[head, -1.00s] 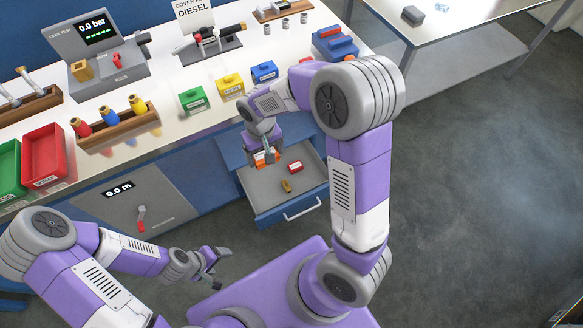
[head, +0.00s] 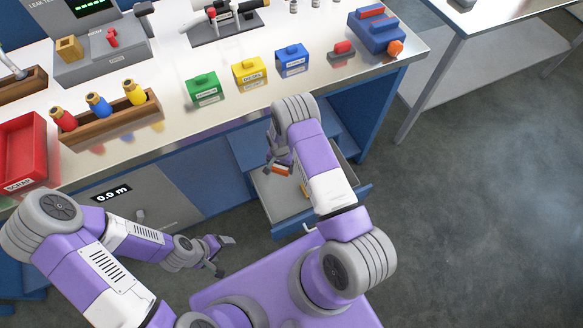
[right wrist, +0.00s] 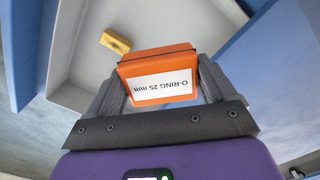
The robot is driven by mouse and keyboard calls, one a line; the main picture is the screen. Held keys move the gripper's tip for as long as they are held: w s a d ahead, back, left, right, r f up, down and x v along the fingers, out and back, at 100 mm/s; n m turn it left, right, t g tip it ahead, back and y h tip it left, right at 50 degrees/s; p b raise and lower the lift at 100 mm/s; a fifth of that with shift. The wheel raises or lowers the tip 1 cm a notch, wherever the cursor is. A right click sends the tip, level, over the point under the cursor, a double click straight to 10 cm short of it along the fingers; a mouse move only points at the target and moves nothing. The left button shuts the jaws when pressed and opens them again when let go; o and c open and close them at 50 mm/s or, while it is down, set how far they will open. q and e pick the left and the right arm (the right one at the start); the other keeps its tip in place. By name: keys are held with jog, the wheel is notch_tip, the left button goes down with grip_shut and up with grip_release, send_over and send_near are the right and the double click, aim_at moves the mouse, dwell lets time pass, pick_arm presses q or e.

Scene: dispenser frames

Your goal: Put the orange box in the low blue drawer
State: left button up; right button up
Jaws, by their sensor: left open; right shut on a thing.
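The orange box (head: 284,169), with a white "O-RING 25 mm" label, is held between the fingers of my right gripper (head: 279,164). In the right wrist view the box (right wrist: 158,62) sits squarely between both fingertips (right wrist: 160,88). The low blue drawer (head: 273,214) is pulled open, with a grey inside. The box is over the drawer's opening; its exact height above the floor is hard to tell. My left gripper (head: 222,256) is open and empty, left of the drawer and apart from it.
A small yellow block (right wrist: 115,42) lies in the drawer, clear of the orange box. The worktop above carries green (head: 204,89), yellow (head: 250,73) and blue (head: 292,61) boxes. My right forearm hides the drawer's right part in the head view.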

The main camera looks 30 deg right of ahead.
jog(key=b, duration=0.5)
send_over(283, 187)
notch_tip(283, 187, down, 14)
jog(key=shift+f, duration=0.2)
notch_tip(283, 187, down, 4)
jog(key=shift+f+b, duration=0.2)
jog(key=shift+b, duration=0.75)
jog(key=shift+w, duration=0.1)
jog(key=shift+f, duration=0.15)
jog(key=o, duration=0.9)
jog(key=shift+o, duration=0.2)
